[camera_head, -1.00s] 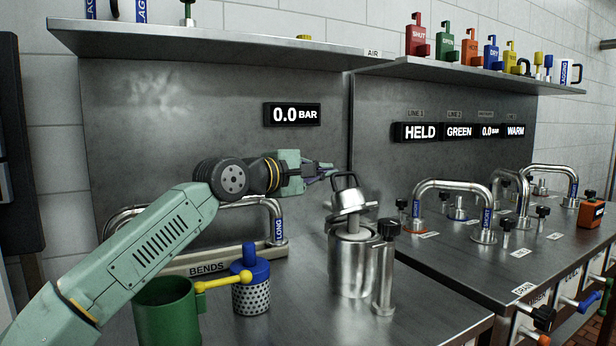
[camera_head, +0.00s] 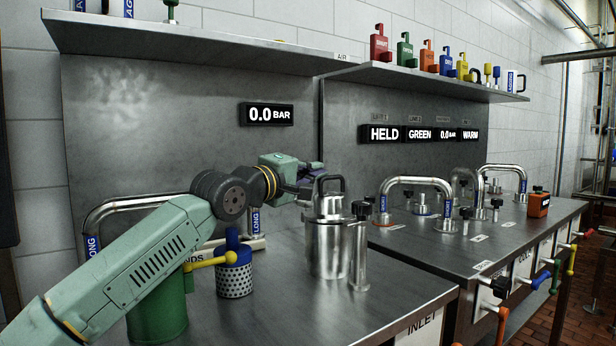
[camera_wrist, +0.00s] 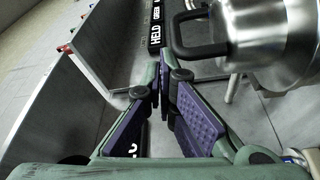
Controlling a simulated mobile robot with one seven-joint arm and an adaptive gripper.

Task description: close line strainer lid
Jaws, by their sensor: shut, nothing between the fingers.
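The line strainer is a steel pot (camera_head: 327,252) standing upright on the bench. Its steel lid (camera_head: 330,208), with a black loop handle, sits level on top of the pot, with no clear gap at the rim. My gripper (camera_head: 311,191) is just left of the lid, at about handle height, and its tips are partly behind the strainer. In the wrist view my gripper's purple-padded fingers (camera_wrist: 166,78) meet at the tips and hold nothing. The black handle (camera_wrist: 198,50) and the shiny steel lid (camera_wrist: 262,25) are close on the right there. Contact cannot be told.
A black-knobbed steel post (camera_head: 360,250) stands right beside the pot. A blue-topped perforated basket (camera_head: 235,275) and a green cup (camera_head: 158,310) are at front left. Bent steel pipes (camera_head: 418,182) stand on the right bench. A shelf (camera_head: 200,45) runs above.

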